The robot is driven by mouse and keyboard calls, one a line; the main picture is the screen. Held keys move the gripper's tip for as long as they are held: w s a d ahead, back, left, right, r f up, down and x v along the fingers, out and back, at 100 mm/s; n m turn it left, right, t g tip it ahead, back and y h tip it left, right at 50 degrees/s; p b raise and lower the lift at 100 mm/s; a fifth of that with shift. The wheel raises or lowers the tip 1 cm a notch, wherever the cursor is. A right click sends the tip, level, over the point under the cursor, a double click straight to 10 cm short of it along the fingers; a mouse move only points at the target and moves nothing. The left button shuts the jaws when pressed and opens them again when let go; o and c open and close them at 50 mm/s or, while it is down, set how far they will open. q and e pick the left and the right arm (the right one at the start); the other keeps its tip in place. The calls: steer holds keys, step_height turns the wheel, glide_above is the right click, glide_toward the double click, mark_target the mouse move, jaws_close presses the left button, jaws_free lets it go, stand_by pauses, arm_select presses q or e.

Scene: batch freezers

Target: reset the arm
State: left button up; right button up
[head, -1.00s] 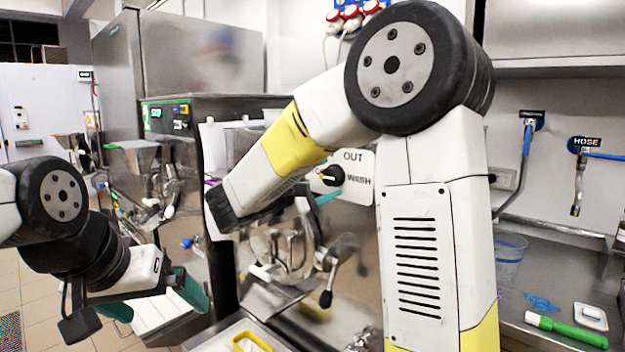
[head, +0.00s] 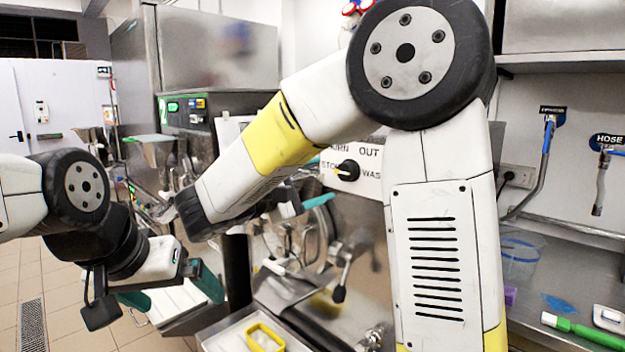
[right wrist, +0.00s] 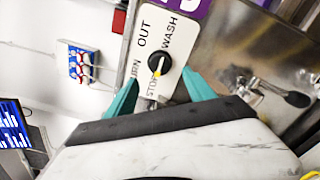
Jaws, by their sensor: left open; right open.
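My right arm rises large in the middle of the head view, its bent forearm reaching down to the left. Its gripper is mostly hidden behind the forearm there, with one teal finger showing below the dial. In the right wrist view my right gripper (right wrist: 160,92) is open and empty. Its teal fingers appear on either side of the area just below the black dial (right wrist: 159,64); contact cannot be told. The dial (head: 347,170) has a yellow pointer and sits on a white label plate. My left gripper (head: 168,291) is open and empty at the lower left, pointing down.
The steel batch freezer (head: 325,270) stands close behind my right arm, with a lever and spout on its front. A green-handled tool (head: 585,330) lies on the right counter. Tiled floor is free at left.

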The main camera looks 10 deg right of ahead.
steer(key=s+d+f+m+g+y, duration=0.5)
steer(key=s+d+f+g, duration=0.2)
steer(key=s+d+f, duration=0.4)
steer(key=s+a+f+m+g+y, duration=0.1)
steer(key=s+f+m+y, duration=0.2)
steer(key=s+y, duration=0.35)
steer(key=s+a+r+m+t+y, duration=0.1)
steer(key=a+r+m+t+y, duration=0.1)
steer(key=a+m+y, duration=0.3)
steer(key=shift+s+a+r+t, duration=0.2)
steer(key=shift+a+t, duration=0.1)
steer(key=shift+t, duration=0.3)
stand_by(1.1)
